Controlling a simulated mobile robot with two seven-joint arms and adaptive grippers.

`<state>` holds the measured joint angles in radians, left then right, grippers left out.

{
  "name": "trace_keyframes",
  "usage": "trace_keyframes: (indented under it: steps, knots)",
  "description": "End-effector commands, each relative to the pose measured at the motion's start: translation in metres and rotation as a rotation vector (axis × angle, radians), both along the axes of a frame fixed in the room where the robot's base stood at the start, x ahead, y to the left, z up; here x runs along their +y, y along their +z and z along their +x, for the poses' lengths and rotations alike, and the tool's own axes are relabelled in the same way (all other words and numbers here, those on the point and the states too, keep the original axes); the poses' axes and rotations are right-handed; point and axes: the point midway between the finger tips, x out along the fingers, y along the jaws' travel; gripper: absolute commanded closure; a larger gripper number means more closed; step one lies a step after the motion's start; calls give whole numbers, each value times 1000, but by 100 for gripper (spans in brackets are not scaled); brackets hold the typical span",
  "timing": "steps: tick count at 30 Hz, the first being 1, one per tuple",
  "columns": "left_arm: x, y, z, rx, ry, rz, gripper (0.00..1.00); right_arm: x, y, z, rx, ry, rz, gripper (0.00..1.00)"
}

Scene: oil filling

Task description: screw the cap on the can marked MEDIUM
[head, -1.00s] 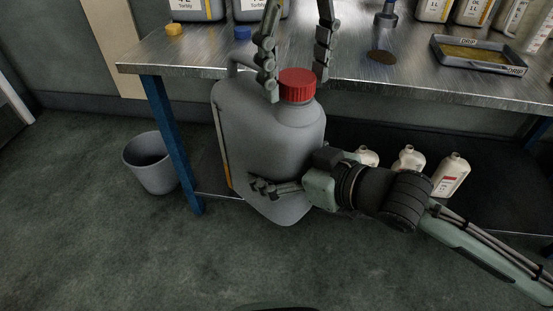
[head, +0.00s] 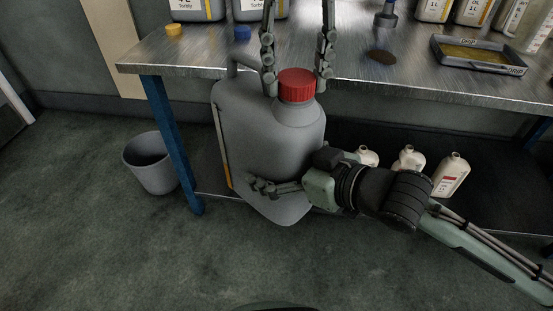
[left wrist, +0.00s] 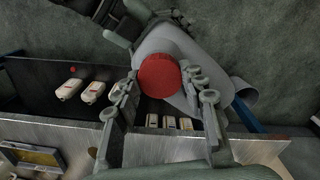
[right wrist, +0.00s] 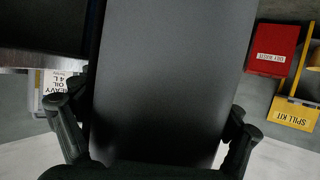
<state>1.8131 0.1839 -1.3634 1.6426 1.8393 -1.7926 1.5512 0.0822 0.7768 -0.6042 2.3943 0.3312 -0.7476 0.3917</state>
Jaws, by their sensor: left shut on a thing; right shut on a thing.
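A large grey can (head: 275,150) is in front of the bench, with a red cap (head: 297,83) on its neck. Its label is turned away; only a yellow edge shows, so I cannot read a marking. My left gripper (head: 296,90) comes down from above and is shut on the red cap, a finger on each side. The left wrist view shows the cap (left wrist: 159,76) between the fingers. My right gripper (head: 275,188) is shut on the can body from the right. In the right wrist view the can (right wrist: 160,80) fills the space between the fingers.
The metal bench (head: 330,50) is close behind the can. On it are a yellow cap (head: 174,29), a blue cap (head: 242,33), a drip tray (head: 480,66) and several containers. Small bottles (head: 451,175) stand beneath. A grey bin (head: 152,162) stands left; the front floor is clear.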

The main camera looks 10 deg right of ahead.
Motion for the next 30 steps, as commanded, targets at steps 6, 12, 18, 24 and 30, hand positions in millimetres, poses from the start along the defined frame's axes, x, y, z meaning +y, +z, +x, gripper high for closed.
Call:
trace_keyframes:
  steps: [6, 12, 18, 24, 30]
  knots:
    - [0, -1, 0, 0, -576, -8, 94, 1, 7, 1, -14, 3, 8, 90]
    - [0, -1, 0, -5, -1099, -12, 94, 1, 7, 1, -14, 3, 8, 90]
    - [1, -1, 1, -8, -1614, -14, 94, 1, 7, 1, -15, 3, 9, 90]
    - [1, -1, 2, -10, -2124, -17, 94, 1, 7, 0, -15, 3, 9, 90]
    - [1, -1, 2, -13, -2602, -20, 94, 2, 7, 0, -15, 4, 8, 90]
